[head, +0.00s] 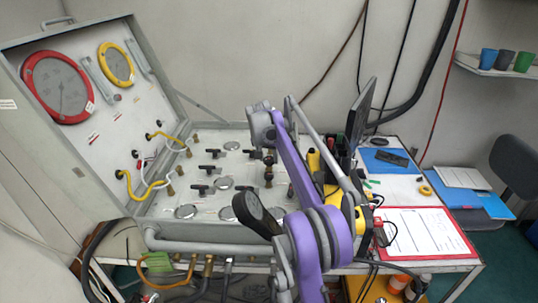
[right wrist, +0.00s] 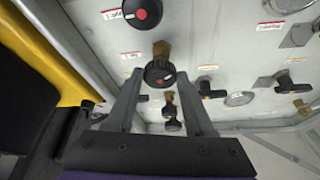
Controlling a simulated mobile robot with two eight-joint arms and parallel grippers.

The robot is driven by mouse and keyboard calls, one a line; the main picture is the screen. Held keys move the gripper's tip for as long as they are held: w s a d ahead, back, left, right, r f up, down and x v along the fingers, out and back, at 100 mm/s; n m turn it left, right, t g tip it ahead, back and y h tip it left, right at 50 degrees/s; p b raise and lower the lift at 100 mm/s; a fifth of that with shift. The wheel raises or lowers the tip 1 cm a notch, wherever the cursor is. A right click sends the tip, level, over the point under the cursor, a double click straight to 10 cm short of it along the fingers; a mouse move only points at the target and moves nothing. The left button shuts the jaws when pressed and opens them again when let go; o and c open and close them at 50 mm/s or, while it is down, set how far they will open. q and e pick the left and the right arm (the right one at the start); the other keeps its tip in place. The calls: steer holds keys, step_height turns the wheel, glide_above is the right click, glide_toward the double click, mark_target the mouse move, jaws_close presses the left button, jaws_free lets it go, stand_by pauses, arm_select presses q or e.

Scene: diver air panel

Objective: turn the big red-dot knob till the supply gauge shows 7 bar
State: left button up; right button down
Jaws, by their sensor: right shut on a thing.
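A second black knob with a red dot (right wrist: 142,12) is at the top edge of that view, outside the fingers. In the head view a large red-rimmed gauge (head: 57,87) and a smaller yellow-rimmed gauge (head: 116,64) are on the raised lid; their readings are too small to tell. My purple arm hides part of the panel. My left gripper is out of view.
Several black T-handled valves (head: 211,154) stand on the panel left of my arm. More black knobs (right wrist: 172,125) lie beyond the fingers. Yellow equipment (head: 314,162) stands close at the panel's right. A red-edged clipboard (head: 420,213) lies on the table.

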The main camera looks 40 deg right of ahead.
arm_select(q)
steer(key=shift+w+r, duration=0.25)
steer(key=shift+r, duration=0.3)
arm_select(e)
steer(key=shift+w+m, duration=0.1)
steer(key=shift+m, duration=0.6)
arm_select(q)
steer(key=shift+p, duration=0.3)
arm_select(e)
steer(key=shift+g, duration=0.3)
steer(key=shift+c, duration=1.4)
jaws_free()
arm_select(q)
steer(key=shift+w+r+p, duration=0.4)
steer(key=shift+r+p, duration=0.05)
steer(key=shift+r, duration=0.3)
arm_select(e)
steer(key=v, duration=1)
steer(key=shift+a+r, duration=0.25)
steer(key=shift+r, duration=0.1)
